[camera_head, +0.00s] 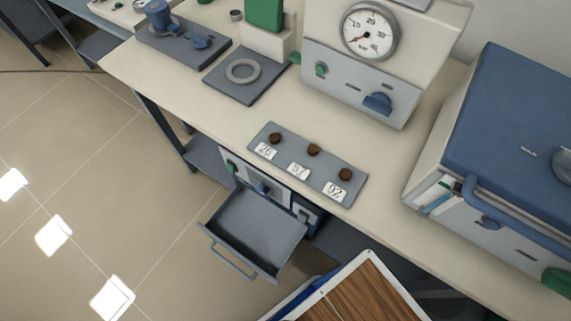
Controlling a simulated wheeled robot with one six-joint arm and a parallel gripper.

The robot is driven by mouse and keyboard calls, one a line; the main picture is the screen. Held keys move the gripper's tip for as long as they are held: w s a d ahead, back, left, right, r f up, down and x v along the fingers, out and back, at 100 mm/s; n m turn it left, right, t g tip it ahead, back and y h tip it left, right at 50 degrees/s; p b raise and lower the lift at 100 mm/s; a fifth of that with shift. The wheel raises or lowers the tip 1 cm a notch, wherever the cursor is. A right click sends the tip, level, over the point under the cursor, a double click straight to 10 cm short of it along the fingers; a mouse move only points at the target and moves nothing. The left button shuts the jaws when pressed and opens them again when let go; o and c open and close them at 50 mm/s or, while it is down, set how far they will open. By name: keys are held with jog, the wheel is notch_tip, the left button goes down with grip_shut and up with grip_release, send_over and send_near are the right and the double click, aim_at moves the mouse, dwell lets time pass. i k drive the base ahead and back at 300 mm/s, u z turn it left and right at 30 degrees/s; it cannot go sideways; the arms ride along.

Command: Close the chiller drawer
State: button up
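The chiller drawer (258,225) is a grey, shallow, empty tray. It is pulled out from a small light-grey unit (228,157) under the bench, toward the lower left. Its bar handle (232,262) is on the outer front edge and faces open floor. The unit has a green knob and a blue knob on its front; the bench top hides its upper part. My gripper is not in this view, so nothing is seen touching the drawer.
The pale bench top (225,118) overhangs the unit. On it are a plate with several brown samples (345,174), a gauge instrument (340,70) and a blue-topped furnace (520,120). A dark bench leg (160,128) stands left of the drawer. Tiled floor left of the drawer is clear.

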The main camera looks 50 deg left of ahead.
aim_at(265, 237)
jog(key=u, duration=0.6)
jog(key=k, duration=0.6)
jog(key=u, duration=1.55)
jog(key=k, duration=1.2)
jog(key=z, duration=0.75)
jog(key=i, duration=1.05)
jog(key=u, duration=0.5)
